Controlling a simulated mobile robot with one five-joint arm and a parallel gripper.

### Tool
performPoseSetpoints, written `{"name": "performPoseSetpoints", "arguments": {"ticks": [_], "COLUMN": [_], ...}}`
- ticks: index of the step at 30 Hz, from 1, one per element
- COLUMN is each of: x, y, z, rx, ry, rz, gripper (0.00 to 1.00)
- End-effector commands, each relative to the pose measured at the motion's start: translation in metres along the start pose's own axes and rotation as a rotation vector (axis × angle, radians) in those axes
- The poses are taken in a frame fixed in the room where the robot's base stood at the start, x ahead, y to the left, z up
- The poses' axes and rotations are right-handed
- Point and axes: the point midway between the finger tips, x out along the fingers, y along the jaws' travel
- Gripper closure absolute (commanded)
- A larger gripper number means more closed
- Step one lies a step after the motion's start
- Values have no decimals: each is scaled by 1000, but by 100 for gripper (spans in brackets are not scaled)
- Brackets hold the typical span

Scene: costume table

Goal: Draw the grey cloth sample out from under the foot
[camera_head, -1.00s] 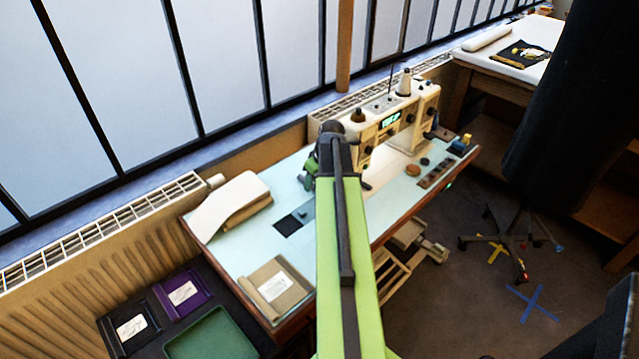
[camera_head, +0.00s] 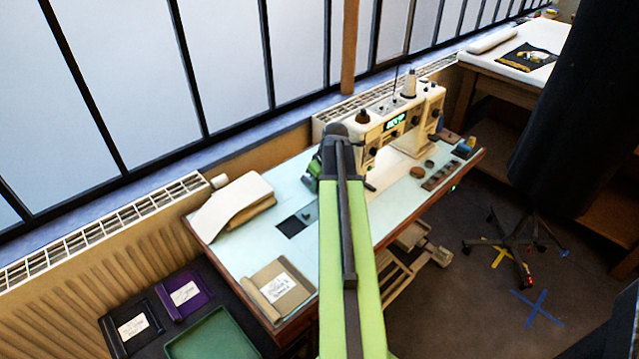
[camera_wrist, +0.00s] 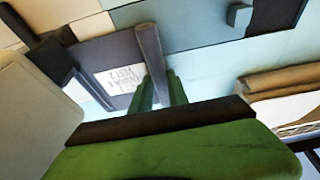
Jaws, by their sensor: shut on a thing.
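The grey cloth sample (camera_wrist: 122,50) lies by the sewing machine in the wrist view, with a white written label (camera_wrist: 121,78) and a raised grey edge. My gripper (camera_wrist: 160,92) has its green fingers shut on that raised edge. Part of the sample runs toward the machine's pale body (camera_wrist: 28,110) at the left; I cannot tell whether the foot presses on it. In the head view my arm hides the sample and the foot. Only a green part of my gripper (camera_head: 312,172) shows beside the sewing machine (camera_head: 392,122).
A folded cream cloth (camera_head: 232,203) and a labelled beige sample (camera_head: 280,290) lie on the pale blue table (camera_head: 240,246). A dark patch (camera_head: 291,227) is beside my arm. Purple (camera_head: 186,291) and black (camera_head: 133,327) pieces and a green tray (camera_head: 213,338) are at lower left.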

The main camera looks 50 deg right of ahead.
Motion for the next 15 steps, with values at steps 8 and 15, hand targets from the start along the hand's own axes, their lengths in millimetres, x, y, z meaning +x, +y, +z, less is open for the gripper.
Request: {"name": "performPoseSetpoints", "arguments": {"ticks": [8,15], "x": [0,-1], "y": [-17,-44], "z": [1,2], "rx": [-1,-2], "ry": [0,0], "rz": [-1,-1], "gripper": [100,100]}}
